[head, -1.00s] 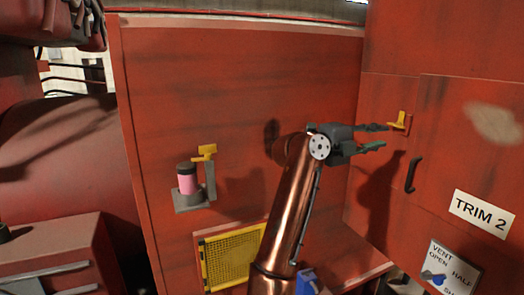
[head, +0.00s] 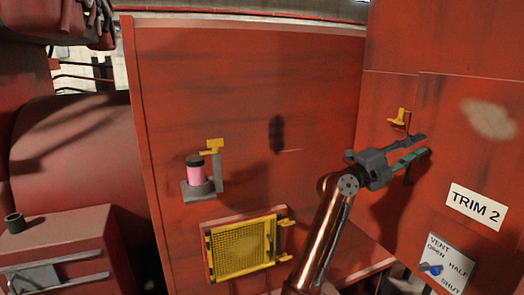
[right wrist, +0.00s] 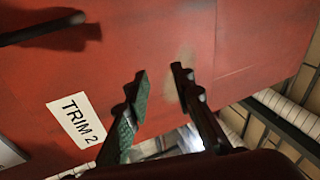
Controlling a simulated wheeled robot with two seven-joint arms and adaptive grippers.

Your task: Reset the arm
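My right arm rises from the bottom of the head view, copper-coloured with a grey gripper (head: 420,147). The gripper points right toward the red wall panel, and its two fingers stand apart with nothing between them. The right wrist view also shows the fingers (right wrist: 160,78) apart and empty, with the red panel beyond them. My left gripper is not in view.
A yellow hook (head: 397,117) sits above the gripper. The TRIM 2 label (head: 475,205) and a vent dial plate (head: 446,262) are at right. A pink cylinder (head: 196,175) stands on a wall bracket; a yellow mesh panel (head: 240,248) is below. A red cabinet (head: 60,235) is at left.

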